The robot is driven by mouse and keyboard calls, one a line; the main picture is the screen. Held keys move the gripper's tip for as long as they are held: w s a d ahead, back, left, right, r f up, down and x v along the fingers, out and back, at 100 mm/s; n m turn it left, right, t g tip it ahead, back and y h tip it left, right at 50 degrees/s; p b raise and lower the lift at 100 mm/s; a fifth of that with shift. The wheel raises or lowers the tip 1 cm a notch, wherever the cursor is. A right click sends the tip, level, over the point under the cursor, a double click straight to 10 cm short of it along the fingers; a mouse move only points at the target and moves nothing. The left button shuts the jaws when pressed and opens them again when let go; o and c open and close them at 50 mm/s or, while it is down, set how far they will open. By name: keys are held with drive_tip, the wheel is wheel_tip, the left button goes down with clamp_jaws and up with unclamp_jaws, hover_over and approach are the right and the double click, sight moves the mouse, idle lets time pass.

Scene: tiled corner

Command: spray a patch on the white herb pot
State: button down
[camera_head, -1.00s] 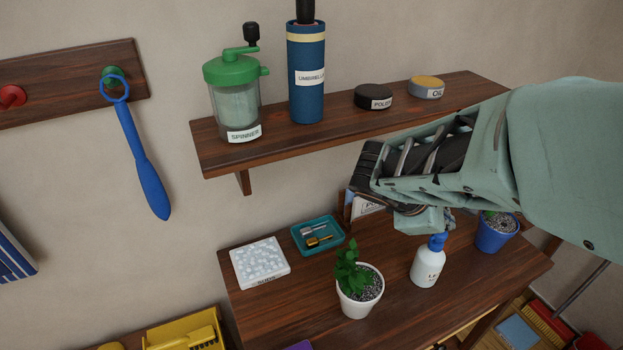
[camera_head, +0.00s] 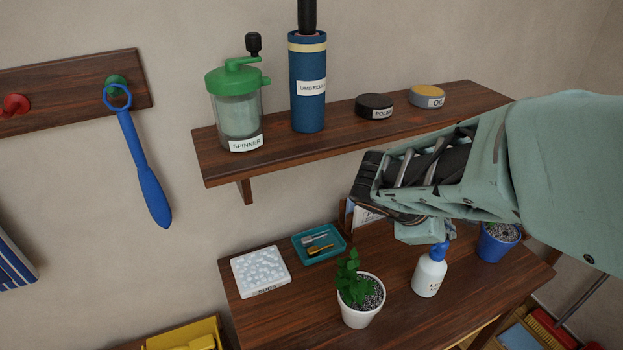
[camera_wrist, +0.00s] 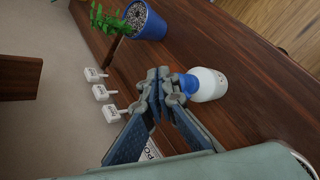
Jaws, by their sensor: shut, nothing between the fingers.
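The white herb pot (camera_head: 358,318) holds a leafy green plant and stands upright near the front of the wooden bench. A white spray bottle (camera_head: 429,277) with a blue head stands upright to its right; its label is partly readable. The bottle also shows in the wrist view (camera_wrist: 208,86), with its blue head beside my fingertips. My gripper (camera_wrist: 163,85) is shut and empty there. I cannot tell whether it touches the blue head. In the head view my arm hides most of the gripper, just above the bottle. The white pot is not in the wrist view.
A blue pot (camera_head: 497,246) stands right of the bottle. A teal tray (camera_head: 338,249) and a white bubbly block (camera_head: 262,271) lie at the bench's left. The shelf (camera_head: 300,145) above carries a spinner (camera_head: 238,120), an umbrella tube (camera_head: 308,105) and two tins.

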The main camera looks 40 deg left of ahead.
drive_tip(key=shift+s+a+f, duration=0.15)
drive_tip(key=shift+s+a, duration=0.05)
drive_tip(key=shift+a, duration=0.05)
drive_tip(key=shift+f+b, duration=0.45)
drive_tip(key=shift+b, duration=0.05)
drive_tip(key=shift+f, duration=0.1)
idle(0.3)
drive_tip(key=shift+d+r+p, duration=0.15)
drive_tip(key=shift+r+p, duration=0.2)
drive_tip(key=shift+r, duration=0.15)
drive_tip(key=shift+w, duration=0.1)
drive_tip(key=shift+r+p, duration=0.4)
drive_tip(key=shift+r, duration=0.1)
drive_tip(key=shift+r+p, duration=1.85)
drive_tip(key=shift+r, duration=0.8)
drive_tip(key=shift+r, duration=0.1)
